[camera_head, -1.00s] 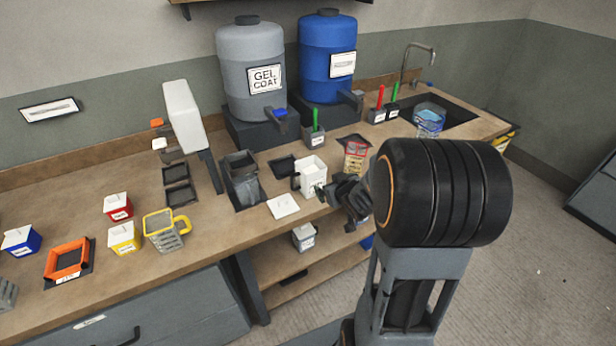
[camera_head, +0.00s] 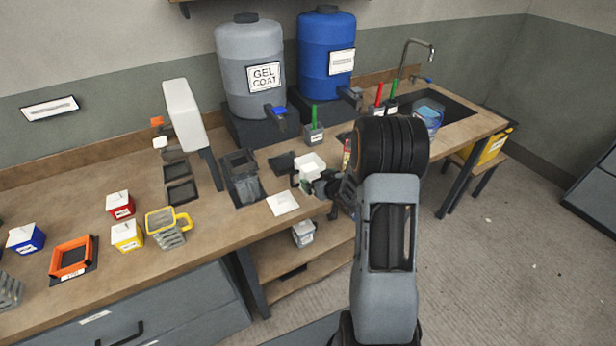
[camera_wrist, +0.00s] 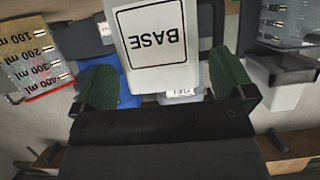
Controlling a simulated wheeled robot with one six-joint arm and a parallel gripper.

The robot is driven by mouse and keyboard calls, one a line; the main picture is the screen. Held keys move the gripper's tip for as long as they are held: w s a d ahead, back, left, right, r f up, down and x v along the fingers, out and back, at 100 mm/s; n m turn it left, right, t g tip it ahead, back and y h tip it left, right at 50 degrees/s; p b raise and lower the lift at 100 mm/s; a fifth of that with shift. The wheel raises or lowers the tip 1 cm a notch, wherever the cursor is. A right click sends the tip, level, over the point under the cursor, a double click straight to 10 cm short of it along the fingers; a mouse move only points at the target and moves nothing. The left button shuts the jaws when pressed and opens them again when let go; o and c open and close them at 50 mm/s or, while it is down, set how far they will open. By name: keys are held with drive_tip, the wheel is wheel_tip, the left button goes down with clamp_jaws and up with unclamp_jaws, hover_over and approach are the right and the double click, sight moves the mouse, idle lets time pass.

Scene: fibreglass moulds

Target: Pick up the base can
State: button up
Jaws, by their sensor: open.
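The base can is a white square can (camera_head: 309,166) near the front edge of the bench in the head view. In the wrist view the can (camera_wrist: 150,50) shows large and upside down, with a label reading BASE facing me. My gripper (camera_head: 328,186) is at the can's right side in the head view, hiding part of it. In the wrist view my gripper's two green-padded fingers (camera_wrist: 164,84) are open, one on each side of the can's near end. A gap shows between the can and each finger. Whether the can touches the palm is unclear.
A grey slotted holder (camera_head: 241,180) and a white square pad (camera_head: 283,203) lie left of the can. A measuring cup (camera_wrist: 35,60) shows at the wrist view's left. Gel coat (camera_head: 250,70) and blue (camera_head: 327,55) drums stand behind. A white container (camera_head: 303,233) sits on the lower shelf.

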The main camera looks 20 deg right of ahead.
drive_tip(key=shift+p+x, duration=0.9)
drive_tip(key=shift+x, duration=1.75)
drive_tip(key=shift+d, duration=0.1)
drive_tip(key=c, duration=1.2)
drive_tip(key=shift+r, duration=0.1)
